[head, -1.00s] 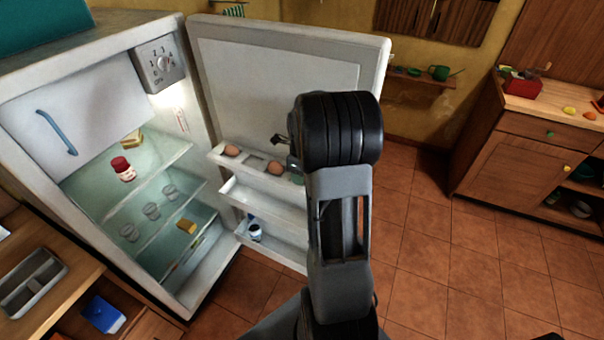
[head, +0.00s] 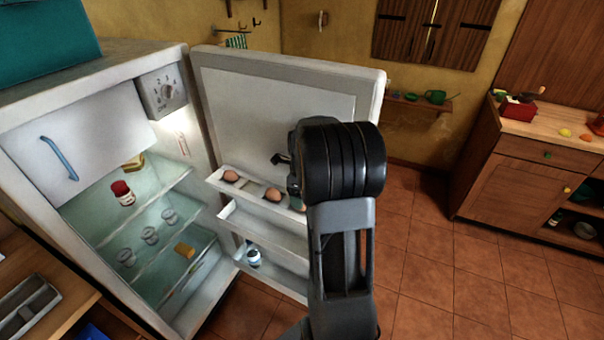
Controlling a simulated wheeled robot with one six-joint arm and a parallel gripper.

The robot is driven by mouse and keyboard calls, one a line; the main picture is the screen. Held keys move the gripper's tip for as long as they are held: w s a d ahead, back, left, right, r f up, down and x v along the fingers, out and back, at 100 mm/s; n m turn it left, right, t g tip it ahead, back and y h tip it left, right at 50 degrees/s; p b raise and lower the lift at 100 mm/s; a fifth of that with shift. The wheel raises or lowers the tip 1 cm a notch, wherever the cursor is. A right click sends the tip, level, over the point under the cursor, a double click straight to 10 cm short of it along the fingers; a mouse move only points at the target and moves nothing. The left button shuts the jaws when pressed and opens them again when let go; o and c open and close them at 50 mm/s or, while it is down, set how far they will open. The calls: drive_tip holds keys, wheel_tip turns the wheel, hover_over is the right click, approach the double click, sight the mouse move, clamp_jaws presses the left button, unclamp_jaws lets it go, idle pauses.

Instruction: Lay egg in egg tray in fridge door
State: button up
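The fridge door (head: 275,95) stands open, with the egg tray (head: 250,185) along its upper inner shelf. One egg (head: 230,176) sits near the tray's left end and another egg (head: 272,194) sits farther right, with a gap between them. The tray's right end is hidden behind my arm. Of my gripper (head: 281,158), only a small dark tip shows, left of the black wrist joint and above the tray. The rest is hidden by the arm, so I cannot see whether it is open or holds an egg.
The open fridge holds a red-capped jar (head: 122,193), several glasses (head: 150,236) and a yellow block (head: 184,250). A small bottle (head: 254,257) stands in the lower door shelf. A wooden counter (head: 545,125) is at the right. The tiled floor between is clear.

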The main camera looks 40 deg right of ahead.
wheel_tip(320, 180, up, 9)
drive_tip(key=s+a+r+n+t, duration=0.1)
drive_tip(key=s+a+r+n, duration=0.15)
drive_tip(key=a+n, duration=0.45)
drive_tip(key=s+a+n+t, duration=0.1)
drive_tip(key=s+a+n, duration=0.2)
drive_tip(key=n, duration=0.5)
drive_tip(key=s+a+f+n+t, duration=0.1)
drive_tip(key=s+a+n, duration=0.2)
drive_tip(key=a+n, duration=0.3)
drive_tip(key=s+a+n+t, duration=0.1)
drive_tip(key=s+a+n, duration=0.2)
drive_tip(key=n, duration=0.6)
drive_tip(key=shift+s+a+f+n+t, duration=0.2)
drive_tip(key=shift+s+a+n+t, duration=0.15)
drive_tip(key=shift+a, duration=0.5)
drive_tip(key=shift+c, duration=0.4)
